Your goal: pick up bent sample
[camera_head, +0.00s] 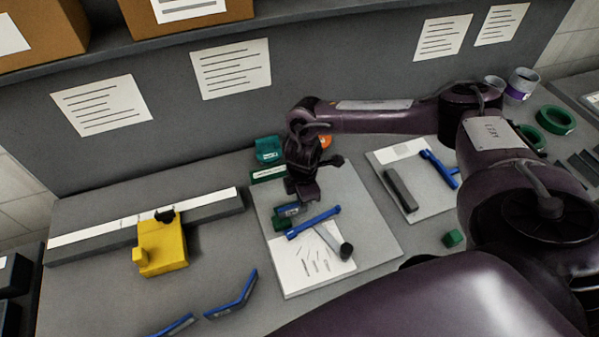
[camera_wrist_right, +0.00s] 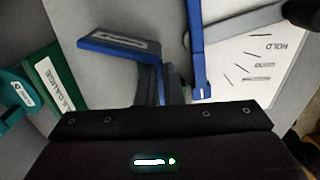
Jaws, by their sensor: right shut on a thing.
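A blue bent sample with a pale label (camera_wrist_right: 125,48) is in the jaws of my right gripper (camera_wrist_right: 162,88). In the head view the right gripper (camera_head: 302,192) is low over the pale board, with the blue sample (camera_head: 289,210) just below it; the jaws hide part of the sample. I cannot tell whether it touches the board. A blue-handled tool (camera_head: 313,222) with a grey bar and dark end lies beside it, and its blue part (camera_wrist_right: 197,55) shows in the right wrist view. Two more blue bent pieces lie at the front (camera_head: 232,295) and front edge (camera_head: 172,325). My left gripper is not visible.
A green labelled box (camera_head: 268,175) and a teal box (camera_head: 268,149) stand behind the board (camera_head: 373,235). A yellow block (camera_head: 162,247) sits by a long scale (camera_head: 100,232) at left. A second board (camera_head: 430,204) holds a grey bar (camera_head: 400,190) and blue tool (camera_head: 440,169).

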